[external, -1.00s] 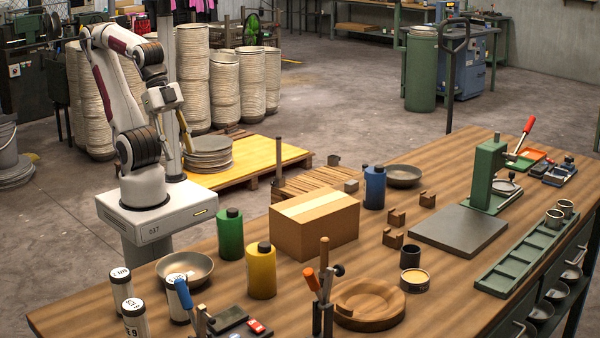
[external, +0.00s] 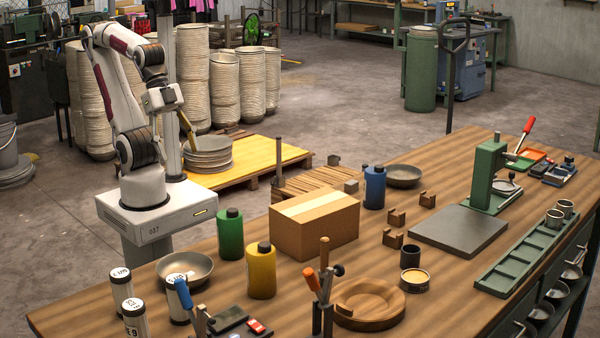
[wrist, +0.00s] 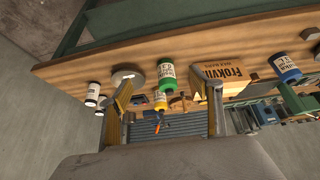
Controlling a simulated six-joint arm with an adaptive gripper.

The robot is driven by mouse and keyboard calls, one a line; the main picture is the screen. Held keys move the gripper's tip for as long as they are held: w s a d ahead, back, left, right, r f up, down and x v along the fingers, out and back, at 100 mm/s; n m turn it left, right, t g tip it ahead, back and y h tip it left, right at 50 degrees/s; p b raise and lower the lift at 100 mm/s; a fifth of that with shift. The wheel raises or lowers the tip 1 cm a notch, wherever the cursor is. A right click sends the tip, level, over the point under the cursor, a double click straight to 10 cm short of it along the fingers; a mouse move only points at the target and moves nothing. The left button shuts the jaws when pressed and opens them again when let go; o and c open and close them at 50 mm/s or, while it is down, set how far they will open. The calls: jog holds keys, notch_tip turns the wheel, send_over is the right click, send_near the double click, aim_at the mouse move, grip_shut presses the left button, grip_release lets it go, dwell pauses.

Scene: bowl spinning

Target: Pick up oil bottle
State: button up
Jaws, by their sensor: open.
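Three capped bottles stand upright on the wooden workbench: a green bottle (external: 230,236), a yellow bottle (external: 261,272) and a blue bottle (external: 375,189). In the wrist view the green bottle (wrist: 167,75), yellow bottle (wrist: 160,100) and blue bottle (wrist: 284,68) show labels too small to read surely. I cannot tell which one is the oil bottle. My gripper (wrist: 161,84) is open and empty, with its two yellowish fingers wide apart. In the external view my gripper (external: 186,128) hangs by my arm, behind the bench and well away from the bottles.
A cardboard box (external: 315,226) stands between the green and blue bottles. A metal bowl (external: 184,268) and white labelled cylinders (external: 122,284) are left of the yellow bottle. A wooden round dish (external: 370,308) and tool holder (external: 322,315) stand at the front. A green press (external: 487,175) is to the right.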

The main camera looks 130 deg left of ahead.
jog(key=w+d+f+n+t+h, duration=0.1)
jog(key=w+d+n+t, duration=0.2)
jog(key=w+d, duration=0.65)
jog(key=w+d+f+n+t+h, duration=0.1)
jog(key=w+d+n+t, duration=0.15)
jog(key=w+d, duration=0.7)
jog(key=a+f+n+y, duration=0.1)
jog(key=a+f+y, duration=0.2)
jog(key=w+a+f+n+t+y, duration=0.1)
jog(key=a+f+n+y, duration=0.1)
jog(key=f+y, duration=0.1)
jog(key=w+a+f+n+t+y, duration=0.1)
jog(key=a+f+n+y, duration=0.1)
jog(key=y, duration=0.3)
jog(key=shift+a+f, duration=0.6)
jog(key=shift+a, duration=0.2)
jog(key=s+a+y, duration=0.1)
jog(key=s+a+f+m+y, duration=0.1)
jog(key=s+a, duration=0.1)
jog(key=s+a+f+y, duration=0.1)
jog(key=shift+s+a+f+g, duration=0.1)
jog(key=shift+s+a+g, duration=0.2)
jog(key=shift+s, duration=0.1)
jog(key=shift+s+a+m+y, duration=0.3)
jog(key=shift+s+m+y, duration=0.05)
jog(key=shift+y, duration=0.25)
